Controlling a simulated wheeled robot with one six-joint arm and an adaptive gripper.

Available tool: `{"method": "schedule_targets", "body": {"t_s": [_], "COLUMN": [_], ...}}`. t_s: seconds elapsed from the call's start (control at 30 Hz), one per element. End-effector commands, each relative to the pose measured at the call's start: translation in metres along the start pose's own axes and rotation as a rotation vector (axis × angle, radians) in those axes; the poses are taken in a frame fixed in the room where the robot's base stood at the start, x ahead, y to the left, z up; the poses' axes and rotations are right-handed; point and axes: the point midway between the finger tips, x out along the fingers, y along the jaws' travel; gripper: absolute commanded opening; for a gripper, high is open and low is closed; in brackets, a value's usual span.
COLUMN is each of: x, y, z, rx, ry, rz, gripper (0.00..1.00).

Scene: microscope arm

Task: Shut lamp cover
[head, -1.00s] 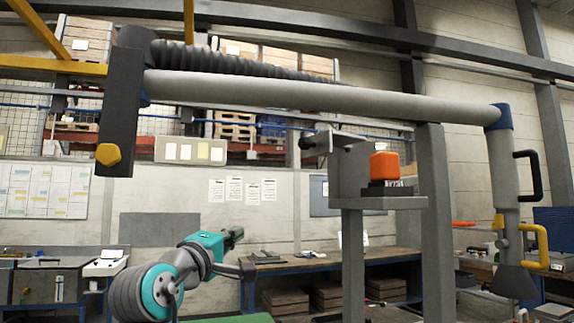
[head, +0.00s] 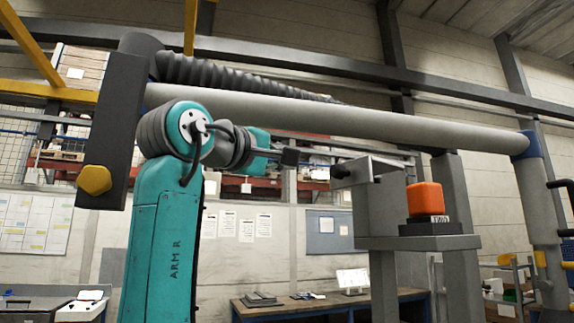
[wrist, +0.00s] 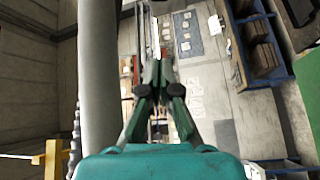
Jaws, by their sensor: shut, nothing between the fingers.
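No part is plainly marked as the lamp cover. A grey upright plate (head: 364,169) with a dark round knob (head: 340,171) at its left stands on the post's bracket, and I cannot tell whether it is the cover. An orange block (head: 425,200) sits on a dark labelled base (head: 431,228) on the bracket's shelf. My gripper (head: 290,156) is left of the knob at about its height, under the long grey tube, and seems apart from it. In the wrist view its green fingers (wrist: 158,62) are together and empty.
The long grey tube (head: 330,122) runs close above my arm; it also shows in the wrist view (wrist: 98,70). A dark upright block (head: 112,130) with a yellow knob (head: 94,180) hangs at left. A workbench (head: 290,310) stands behind.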

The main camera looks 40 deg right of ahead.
Motion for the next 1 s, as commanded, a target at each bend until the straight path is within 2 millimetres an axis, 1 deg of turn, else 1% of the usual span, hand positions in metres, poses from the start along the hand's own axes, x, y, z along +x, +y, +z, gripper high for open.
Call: {"method": "schedule_targets", "body": {"t_s": [0.03, 0.2, 0.47, 0.53, 0.7, 0.8, 1.0], "x": [0.01, 0.041, 0.083, 0.077, 0.071, 0.068, 0.067], "y": [0.0, 0.0, -0.001, 0.0, -0.001, -0.001, -0.001], "z": [0.001, 0.001, 0.001, 0.01, 0.027, 0.034, 0.037], "rx": [-0.001, 0.0, -0.001, 0.003, 0.002, 0.001, 0.0], "ry": [-0.003, -0.003, -0.003, 0.001, 0.001, 0.001, 0.001], "rz": [0.001, 0.001, 0.0, 0.001, 0.001, 0.0, 0.0], "gripper": [0.0, 0.0, 0.0, 0.0, 0.0, 0.0, 0.0]}}
